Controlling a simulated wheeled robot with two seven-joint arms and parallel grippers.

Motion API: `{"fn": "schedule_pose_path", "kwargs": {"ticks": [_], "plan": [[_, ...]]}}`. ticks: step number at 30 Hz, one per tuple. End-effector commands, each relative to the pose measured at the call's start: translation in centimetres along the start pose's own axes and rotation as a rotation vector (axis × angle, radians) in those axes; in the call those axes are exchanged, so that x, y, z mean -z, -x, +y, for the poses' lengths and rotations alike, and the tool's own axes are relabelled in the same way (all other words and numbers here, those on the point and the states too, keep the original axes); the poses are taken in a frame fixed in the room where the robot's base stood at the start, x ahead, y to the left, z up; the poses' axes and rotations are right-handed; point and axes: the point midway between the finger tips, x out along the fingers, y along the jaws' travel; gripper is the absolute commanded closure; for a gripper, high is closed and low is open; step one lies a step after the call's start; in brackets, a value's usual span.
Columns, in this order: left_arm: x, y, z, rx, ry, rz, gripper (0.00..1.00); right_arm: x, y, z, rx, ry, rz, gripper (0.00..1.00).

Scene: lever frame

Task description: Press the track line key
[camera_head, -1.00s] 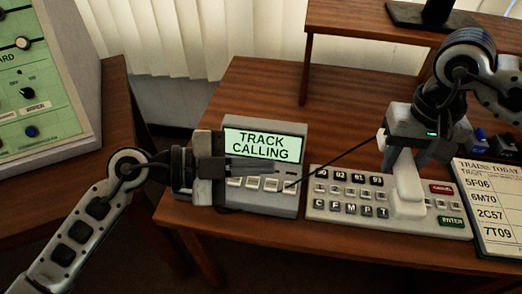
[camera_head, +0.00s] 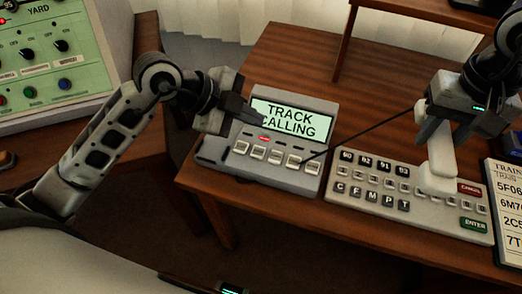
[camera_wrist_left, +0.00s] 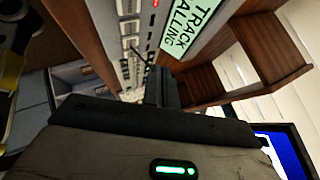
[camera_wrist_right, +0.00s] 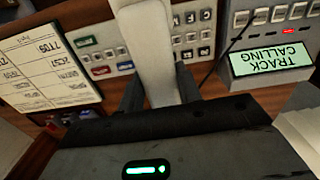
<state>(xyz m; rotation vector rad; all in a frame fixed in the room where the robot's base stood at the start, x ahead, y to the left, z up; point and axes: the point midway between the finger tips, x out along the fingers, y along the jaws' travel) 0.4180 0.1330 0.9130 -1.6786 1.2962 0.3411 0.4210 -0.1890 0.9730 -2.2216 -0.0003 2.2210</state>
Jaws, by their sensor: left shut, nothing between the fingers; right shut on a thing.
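The grey phone unit (camera_head: 212,150) has a lit screen (camera_head: 292,119) reading "TRACK CALLING" and a row of pale keys (camera_head: 276,157). A red light (camera_head: 264,138) glows above the keys, near the second from the left; it also shows in the right wrist view (camera_wrist_right: 288,31). I cannot read any key label. My left gripper (camera_head: 256,116) is shut and empty, above the unit at the screen's left edge; its fingers also show in the left wrist view (camera_wrist_left: 162,86). My right gripper (camera_head: 434,128) is shut on a white handset (camera_head: 438,165), upright over the keyboard.
A pale keyboard (camera_head: 343,208) with CANCEL and ENTER keys sits right of the unit. A thin black cord (camera_head: 365,133) runs from near the handset to the unit. A train list (camera_head: 507,215) lies at the far right. A green panel (camera_head: 40,55) stands at the left.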

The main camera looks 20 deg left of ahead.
Motion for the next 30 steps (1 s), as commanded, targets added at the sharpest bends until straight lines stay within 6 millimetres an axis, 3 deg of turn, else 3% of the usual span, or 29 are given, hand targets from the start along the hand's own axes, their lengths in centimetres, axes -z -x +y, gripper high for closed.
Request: {"fn": "schedule_pose_path", "kwargs": {"ticks": [13,21,30], "plan": [[-3.0,-4.2,3.0,0.001,-0.001,0.001,1.00,0.0,-6.8,0.0,0.000,0.000,0.001,0.93],[-4.0,-5.6,4.0,0.000,0.000,0.001,1.00,0.0,-7.6,0.0,0.000,0.000,0.001,0.93],[-4.0,-5.6,4.0,0.001,0.000,0.001,1.00,0.0,-7.6,0.0,0.000,0.000,0.001,0.93]]}}
